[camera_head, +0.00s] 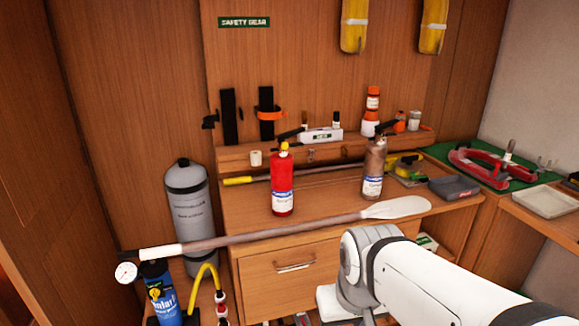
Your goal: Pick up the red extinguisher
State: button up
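The red extinguisher (282,183) stands upright on the wooden workbench (238,208), left of its middle. It has a yellow collar, a dark lever at the top and a white and blue label. My white arm comes in from the lower right, with its grey joint below the bench's front edge. My gripper is not in view, so I cannot see whether it is open or shut. Nothing touches the extinguisher's sides in this view.
A bronze extinguisher (374,170) stands to the right on the bench. A paddle (300,229) lies along the front edge, close before the red extinguisher. A yellow-ended rod (238,181) lies behind it. A grey cylinder (191,215) stands at left.

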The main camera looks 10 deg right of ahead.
aim_at(281, 161)
jog(key=z, duration=0.2)
jog(key=i, duration=1.5)
jog(key=u, duration=0.5)
jog(key=k, duration=0.7)
jog(key=u, duration=0.15)
jog(key=i, duration=0.75)
jog(key=z, duration=0.1)
